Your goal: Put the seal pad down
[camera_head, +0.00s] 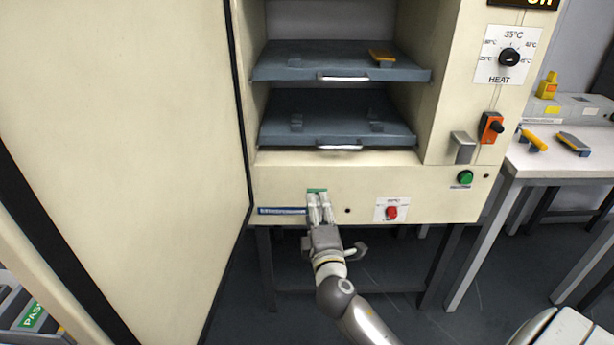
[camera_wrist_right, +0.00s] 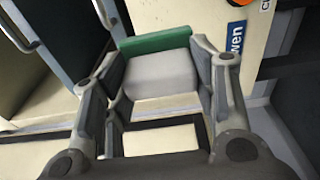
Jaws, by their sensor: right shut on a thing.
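The seal pad (camera_wrist_right: 162,72) is a light grey block with a green strip along its far edge. In the right wrist view it sits between the two fingers of my right gripper (camera_wrist_right: 158,80), which is shut on it. In the head view only its green edge (camera_head: 317,190) shows clearly, just past the fingertips of my right gripper (camera_head: 318,200), in front of the oven's lower front panel. Whether the pad touches the panel cannot be told. My left gripper is not in view.
The cream oven (camera_head: 440,195) has two dark shelves (camera_head: 285,135); an orange-brown piece (camera_head: 382,55) lies on the upper one. The open door (camera_head: 130,130) fills the left. A red button (camera_head: 391,213) and green button (camera_head: 465,177) are nearby. A white table (camera_head: 570,160) at right carries tools.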

